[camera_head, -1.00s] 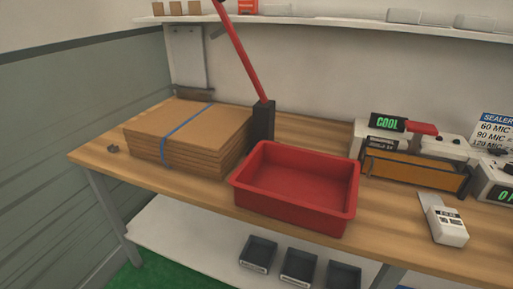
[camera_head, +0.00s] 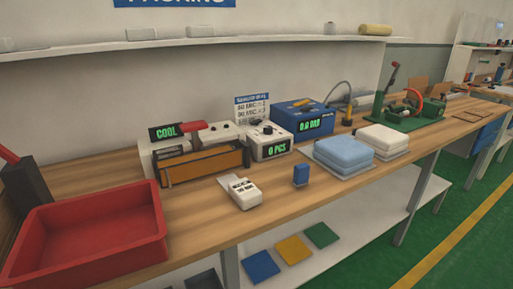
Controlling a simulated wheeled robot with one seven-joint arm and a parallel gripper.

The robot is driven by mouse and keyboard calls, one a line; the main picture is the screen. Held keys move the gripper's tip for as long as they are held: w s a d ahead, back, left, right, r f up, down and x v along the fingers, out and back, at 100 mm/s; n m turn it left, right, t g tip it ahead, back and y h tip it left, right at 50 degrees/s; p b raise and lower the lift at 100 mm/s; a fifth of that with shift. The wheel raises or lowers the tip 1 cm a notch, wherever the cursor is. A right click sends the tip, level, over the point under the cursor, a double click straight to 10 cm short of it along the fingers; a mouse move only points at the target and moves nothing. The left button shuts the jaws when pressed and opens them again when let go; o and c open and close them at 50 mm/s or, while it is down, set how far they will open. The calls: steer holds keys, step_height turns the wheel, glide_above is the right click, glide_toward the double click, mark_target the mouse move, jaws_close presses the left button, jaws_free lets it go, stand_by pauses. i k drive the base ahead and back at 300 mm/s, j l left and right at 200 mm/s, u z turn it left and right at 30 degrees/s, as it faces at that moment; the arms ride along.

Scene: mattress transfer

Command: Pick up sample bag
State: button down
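No object here can be told for sure as the sample bag. A stack of pale blue flat, soft-looking pieces (camera_head: 343,154) lies on the workbench (camera_head: 205,214), right of its middle. A similar white stack (camera_head: 382,139) lies just behind and right of it. A small upright blue object (camera_head: 301,174) stands left of the blue stack; what it is cannot be told. My gripper is not in view.
A red tray (camera_head: 95,225) sits at the near left. A sealer (camera_head: 200,160) reading COOL, a white handheld device (camera_head: 240,191), a counter box (camera_head: 268,141) and a blue unit (camera_head: 304,116) stand along the bench. Green tools (camera_head: 405,115) are farther right. Green floor (camera_head: 450,215) is clear in front.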

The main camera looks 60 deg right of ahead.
mark_target(244, 191)
steer(key=j, duration=0.35)
steer(key=i+j, duration=0.1)
steer(key=j, duration=0.25)
steer(key=j+z, duration=0.9)
steer(key=j, duration=0.25)
steer(key=i+z, duration=0.15)
steer(key=z, duration=0.25)
steer(key=i+z, duration=0.15)
steer(key=z, duration=0.2)
steer(key=i+j, duration=0.15)
